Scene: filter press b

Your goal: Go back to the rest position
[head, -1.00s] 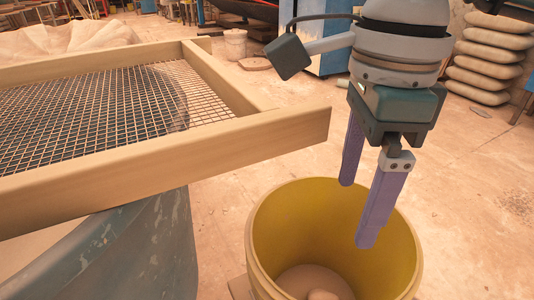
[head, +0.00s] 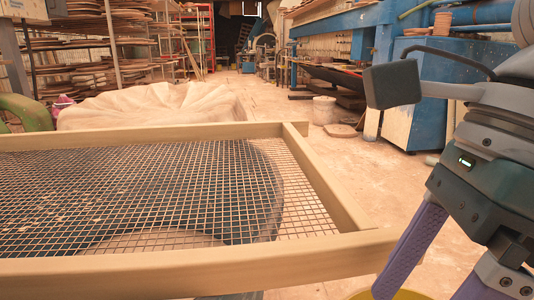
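My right gripper (head: 428,290) is at the lower right of the head view. Its two purple fingers point down and stand apart, with nothing visible between them. The fingertips are at or near the bottom edge of the picture. A yellow bucket (head: 396,295) shows only as a sliver of rim below the fingers; its inside is hidden. A wooden-framed sieve (head: 340,195) with wire mesh lies flat to the left of the gripper. My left gripper is not in view.
A dark rounded shape (head: 262,190) shows under the mesh. A pale, folded sack-like heap (head: 150,105) lies behind the sieve. A blue machine (head: 398,120) and a small pale bucket (head: 323,110) stand farther back. Open floor runs down the middle.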

